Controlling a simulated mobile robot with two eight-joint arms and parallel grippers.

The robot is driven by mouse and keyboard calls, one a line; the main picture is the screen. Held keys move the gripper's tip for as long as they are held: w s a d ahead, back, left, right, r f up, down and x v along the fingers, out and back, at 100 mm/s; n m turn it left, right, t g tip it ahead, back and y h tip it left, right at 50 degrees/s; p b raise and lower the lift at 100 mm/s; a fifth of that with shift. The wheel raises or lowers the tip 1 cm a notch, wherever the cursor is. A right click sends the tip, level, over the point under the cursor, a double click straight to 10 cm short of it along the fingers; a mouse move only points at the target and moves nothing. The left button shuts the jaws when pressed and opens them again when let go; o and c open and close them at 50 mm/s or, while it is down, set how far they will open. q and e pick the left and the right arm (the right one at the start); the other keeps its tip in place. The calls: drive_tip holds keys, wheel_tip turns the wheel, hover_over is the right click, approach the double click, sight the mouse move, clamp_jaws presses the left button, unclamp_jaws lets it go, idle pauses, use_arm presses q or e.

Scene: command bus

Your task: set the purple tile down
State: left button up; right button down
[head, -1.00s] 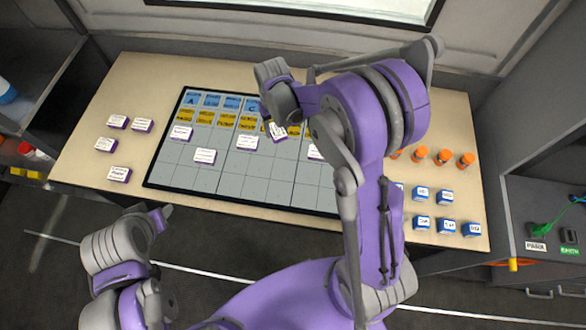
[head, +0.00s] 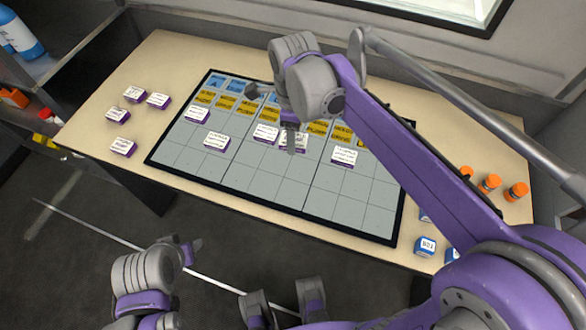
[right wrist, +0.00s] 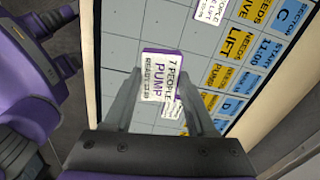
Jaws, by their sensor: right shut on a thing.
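My right gripper (head: 291,146) hangs over the middle of the grey gridded board (head: 188,155), just below the yellow cards. It is shut on a purple tile (right wrist: 162,66) with a white face, which reads "7 PEOPLE PUMP" in the right wrist view. The tile sits between the two fingers (right wrist: 162,100); in the head view it partly shows behind the fingers. Whether it touches the board, I cannot tell. Another tile (head: 265,133) lies close to its left. My left arm is at the lower left; its gripper (head: 190,252) shows too poorly to judge the jaws.
Other purple tiles lie on the board, at left (head: 197,115), left of middle (head: 216,141) and right (head: 344,156). Several more sit on the table (head: 75,122) at left. The board's lower rows are clear.

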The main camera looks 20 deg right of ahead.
sight(294, 167)
drive_tip(key=shift+s+r+m, duration=0.1)
drive_tip(key=shift+s+m, duration=0.1)
drive_tip(key=shift+m, duration=0.3)
drive_tip(key=shift+s+a, duration=0.1)
drive_tip(key=shift+m, duration=0.3)
wheel_tip(294, 167, down, 10)
drive_tip(key=shift+r+b, duration=0.15)
drive_tip(key=shift+b, duration=0.7)
drive_tip(key=shift+f, duration=0.2)
drive_tip(key=shift+c, duration=1.1)
unclamp_jaws()
drive_tip(key=shift+r, duration=0.1)
